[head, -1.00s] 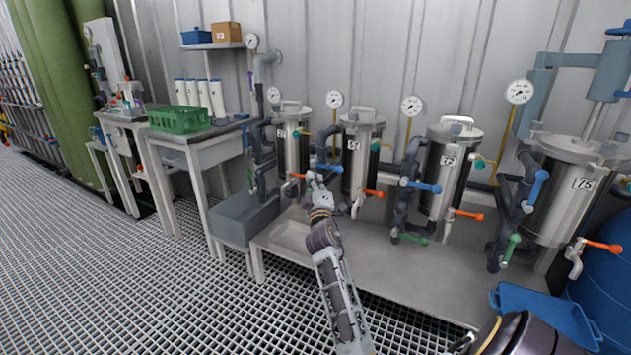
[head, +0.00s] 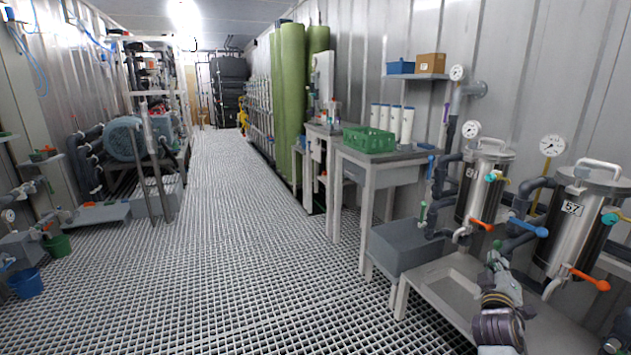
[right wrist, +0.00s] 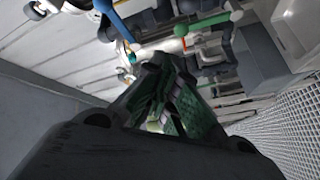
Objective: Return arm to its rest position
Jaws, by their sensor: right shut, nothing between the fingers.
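My right gripper (head: 494,256) is at the lower right of the head view, in front of the vessels and over the front part of the low bench (head: 447,283). Its fingers are small there. In the right wrist view the right gripper (right wrist: 165,82) shows dark fingers with green pads close together and nothing held between them. A steel vessel (head: 482,190) with an orange-handled tap stands behind it. The vessel marked 57 (head: 580,230) stands further right, apart from the gripper. My left gripper is not in view.
A grey basin (head: 405,250) stands left of the bench. A side table carries a green crate (head: 369,139) and white cylinders. Blue-handled valves (head: 527,227) and orange-handled taps stick out near my right arm. The grating aisle (head: 230,230) is wide and clear.

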